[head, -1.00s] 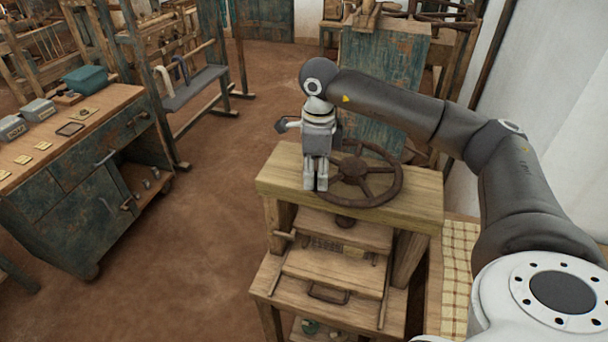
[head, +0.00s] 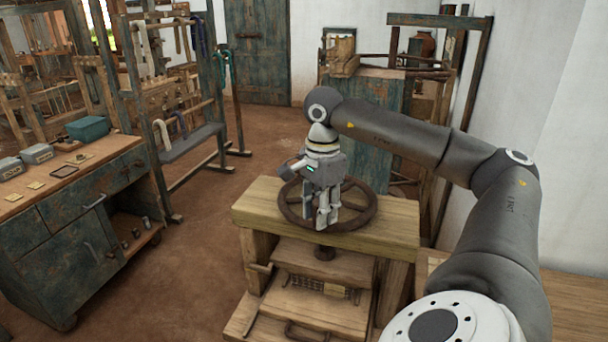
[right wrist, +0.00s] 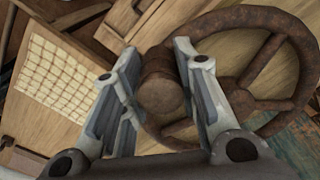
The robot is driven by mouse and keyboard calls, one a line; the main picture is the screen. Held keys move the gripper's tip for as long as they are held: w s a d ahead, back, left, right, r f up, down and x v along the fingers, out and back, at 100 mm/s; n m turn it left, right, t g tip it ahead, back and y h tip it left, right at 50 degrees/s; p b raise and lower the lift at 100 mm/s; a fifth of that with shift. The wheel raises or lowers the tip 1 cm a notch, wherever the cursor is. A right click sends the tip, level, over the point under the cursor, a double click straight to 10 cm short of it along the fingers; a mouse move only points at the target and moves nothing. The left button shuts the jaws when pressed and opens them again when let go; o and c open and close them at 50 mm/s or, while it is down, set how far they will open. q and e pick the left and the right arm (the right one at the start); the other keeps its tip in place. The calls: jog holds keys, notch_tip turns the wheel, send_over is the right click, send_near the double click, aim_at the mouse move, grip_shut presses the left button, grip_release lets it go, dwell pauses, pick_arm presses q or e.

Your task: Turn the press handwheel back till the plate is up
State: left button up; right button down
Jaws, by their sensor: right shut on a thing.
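The press handwheel (head: 367,217) is a rusty brown spoked ring lying flat above the press's wooden top beam (head: 399,228). In the right wrist view the wheel (right wrist: 283,27) fills the upper right, with its round handle knob (right wrist: 160,93) between my fingers. My right gripper (head: 322,222) points down at the wheel and is shut on this knob. The screw (head: 325,253) comes out below the beam to the wooden plate (head: 305,262). The plate hangs under the beam, above the lower boards; its exact gap is hard to tell. My left gripper is out of view.
A worn green bench (head: 65,230) with grey boxes and a teal bin (head: 87,129) stands at left. A green cabinet (head: 378,95) is behind the press, a white wall at right. Floor left of the press is clear.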

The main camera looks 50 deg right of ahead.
jog(key=shift+s+d+f+n, duration=0.1)
jog(key=shift+s+d+n, duration=0.1)
jog(key=shift+s+n, duration=0.15)
jog(key=shift+s+d+n+b, duration=0.35)
jog(key=shift+s+n+b, duration=0.3)
jog(key=shift+b, duration=0.15)
jog(key=shift+d, duration=0.1)
jog(key=shift+s, duration=0.1)
jog(key=c, duration=1.2)
grip_release()
jog(key=shift+c, duration=0.2)
jog(key=shift+o, duration=0.7)
jog(key=shift+r, duration=0.2)
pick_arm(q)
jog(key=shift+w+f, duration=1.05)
